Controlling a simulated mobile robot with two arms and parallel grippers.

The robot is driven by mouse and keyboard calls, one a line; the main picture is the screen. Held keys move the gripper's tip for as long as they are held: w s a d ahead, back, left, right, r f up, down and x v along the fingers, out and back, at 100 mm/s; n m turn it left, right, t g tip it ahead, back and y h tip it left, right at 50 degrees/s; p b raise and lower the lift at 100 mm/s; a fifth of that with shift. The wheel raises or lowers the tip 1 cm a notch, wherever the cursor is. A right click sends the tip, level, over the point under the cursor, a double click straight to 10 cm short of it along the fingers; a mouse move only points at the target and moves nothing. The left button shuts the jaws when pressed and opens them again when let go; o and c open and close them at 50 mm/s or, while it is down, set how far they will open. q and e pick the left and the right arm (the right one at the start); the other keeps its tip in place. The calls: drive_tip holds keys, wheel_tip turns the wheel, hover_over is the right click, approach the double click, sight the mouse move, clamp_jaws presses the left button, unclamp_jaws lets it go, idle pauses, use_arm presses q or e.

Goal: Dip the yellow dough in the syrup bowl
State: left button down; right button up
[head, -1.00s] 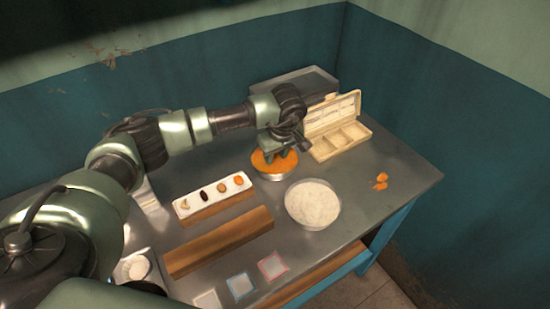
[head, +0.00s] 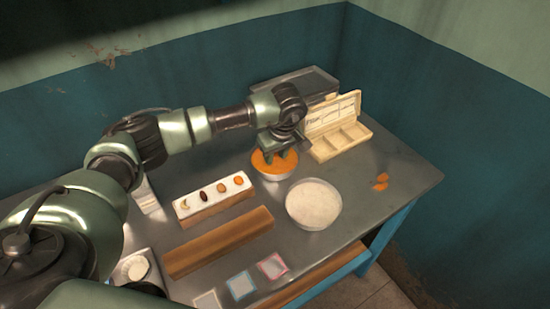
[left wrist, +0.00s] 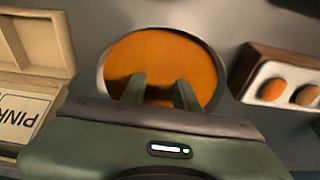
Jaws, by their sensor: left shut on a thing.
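The syrup bowl (head: 272,174) is a round metal bowl filled with orange syrup, standing at the middle back of the table. It also shows in the left wrist view (left wrist: 205,62). My left gripper (head: 279,157) points down into the bowl, with its fingertips at or in the syrup. In the left wrist view its fingers (left wrist: 160,92) stand a little apart, shut on the yellow dough. The dough itself is hard to make out; only a darker orange patch shows between the fingers. My right gripper is out of view.
A bowl of white powder (head: 313,205) stands in front right of the syrup. A white tray with small items (head: 189,210) and a wooden block (head: 220,243) lie left. An open cream box (head: 352,139) stands behind right. Orange pieces (head: 381,184) lie on the right.

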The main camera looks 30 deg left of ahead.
use_arm(q)
drive_tip(key=shift+r, duration=0.15)
idle(0.5)
drive_tip(key=shift+w+a+p+v, duration=0.2)
drive_tip(key=shift+p+v, duration=0.45)
drive_tip(key=shift+v, duration=0.4)
drive_tip(key=shift+w+a+p+v, duration=0.1)
drive_tip(key=shift+a+p+v, duration=0.15)
drive_tip(key=shift+p+v, duration=0.55)
drive_tip(key=shift+w+a+p+v, duration=0.15)
drive_tip(key=shift+p+v, duration=0.3)
drive_tip(key=shift+v, duration=0.8)
drive_tip(key=shift+r, duration=0.6)
drive_tip(key=shift+r, duration=0.15)
drive_tip(key=p+v, duration=0.2)
drive_tip(key=v, duration=0.1)
drive_tip(key=shift+a+r, duration=0.35)
drive_tip(key=shift+r, duration=0.05)
